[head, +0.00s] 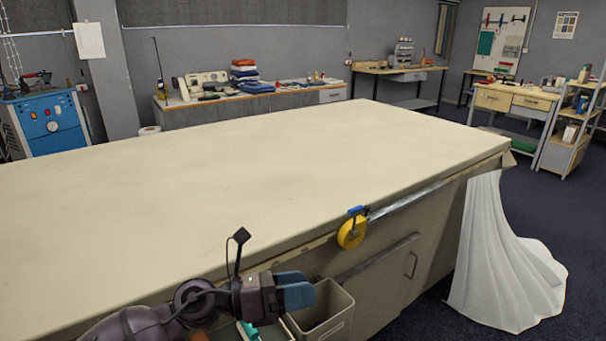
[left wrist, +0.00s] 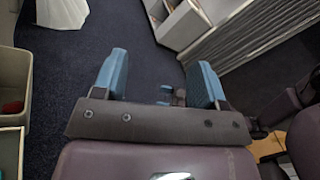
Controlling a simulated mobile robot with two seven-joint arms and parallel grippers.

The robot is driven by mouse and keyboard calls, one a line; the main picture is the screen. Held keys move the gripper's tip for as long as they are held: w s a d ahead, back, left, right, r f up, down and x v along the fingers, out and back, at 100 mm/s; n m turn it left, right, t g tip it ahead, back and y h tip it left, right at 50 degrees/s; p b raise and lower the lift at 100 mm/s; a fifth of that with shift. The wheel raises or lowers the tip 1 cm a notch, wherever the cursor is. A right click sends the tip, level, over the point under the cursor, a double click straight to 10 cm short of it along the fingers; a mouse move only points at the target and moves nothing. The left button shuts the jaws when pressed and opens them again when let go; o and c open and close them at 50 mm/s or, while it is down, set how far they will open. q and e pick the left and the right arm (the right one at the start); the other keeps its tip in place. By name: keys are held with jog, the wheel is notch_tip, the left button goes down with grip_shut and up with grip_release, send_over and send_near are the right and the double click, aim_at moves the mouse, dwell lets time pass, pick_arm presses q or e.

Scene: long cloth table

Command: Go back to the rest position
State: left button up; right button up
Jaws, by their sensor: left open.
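My left gripper (head: 296,290) is low in the head view, in front of the long cloth table (head: 270,180) and below its top edge. In the left wrist view its two blue fingers (left wrist: 160,85) stand wide apart with nothing between them. Dark floor shows past the fingers. In the head view the left gripper is beside an open bin (head: 338,325), which it partly overlaps. My right gripper does not show clearly in either view.
The table top is bare. A yellow tape reel (head: 351,232) hangs at its front edge. White cloth (head: 505,265) drapes to the floor at the right end. Benches, shelves and a blue machine (head: 48,125) stand farther back. Floor at the right is free.

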pick_arm(q)
jog(key=w+a+n+t+y, duration=0.2)
jog(key=a+n+t, duration=0.3)
jog(key=n, duration=0.5)
jog(key=w+a+n+t+y, duration=0.1)
jog(key=w+a+n+t, duration=0.15)
jog(key=n+t, duration=0.65)
jog(key=s+a+f+n+g+y, duration=0.1)
jog(key=s+a+f+n+y, duration=0.2)
jog(key=a+f+n+y, duration=0.9)
jog(key=s+a+f+n+g+y, duration=0.1)
jog(key=s+a+f+n+g, duration=0.2)
jog(key=s+f+n, duration=0.3)
jog(key=s+a+f+n+g+y, duration=0.1)
jog(key=s+a+f+n+g, duration=0.2)
jog(key=s+f+n, duration=0.4)
jog(key=s+a+f, duration=0.1)
jog(key=s+f, duration=0.1)
jog(key=s, duration=0.6)
jog(key=shift+s+f+y, duration=0.3)
jog(key=shift+s, duration=0.1)
